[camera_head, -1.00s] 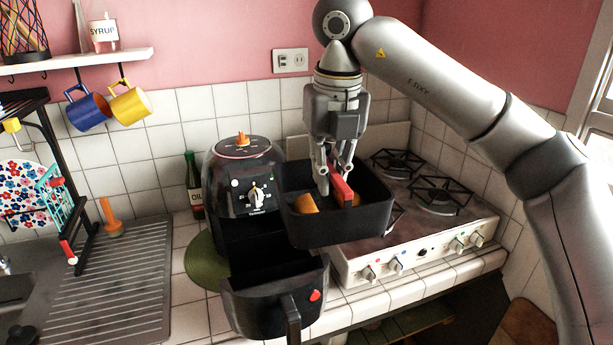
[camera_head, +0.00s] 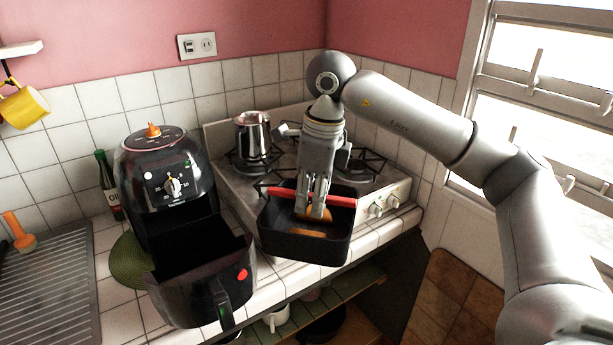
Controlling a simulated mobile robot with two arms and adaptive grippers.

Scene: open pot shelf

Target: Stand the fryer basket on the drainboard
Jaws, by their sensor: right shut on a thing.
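The fryer basket (camera_head: 305,242) is a black square tub with a red handle bar (camera_head: 341,201) across it. Orange-brown food shows inside. My right gripper (camera_head: 315,208) points down into it, shut on the basket at its handle; the fingertips partly overlap the food. The basket hangs over the counter's front edge, in front of the stove and right of the fryer, about level. My left gripper is not in view.
The black air fryer (camera_head: 165,185) stands on a green mat (camera_head: 130,262) between drainboard and basket, its drawer (camera_head: 205,290) pulled out and empty. A metal pot (camera_head: 253,135) stands on the stove (camera_head: 235,190). A green bottle (camera_head: 108,185) and an orange-handled tool (camera_head: 19,232) are at left.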

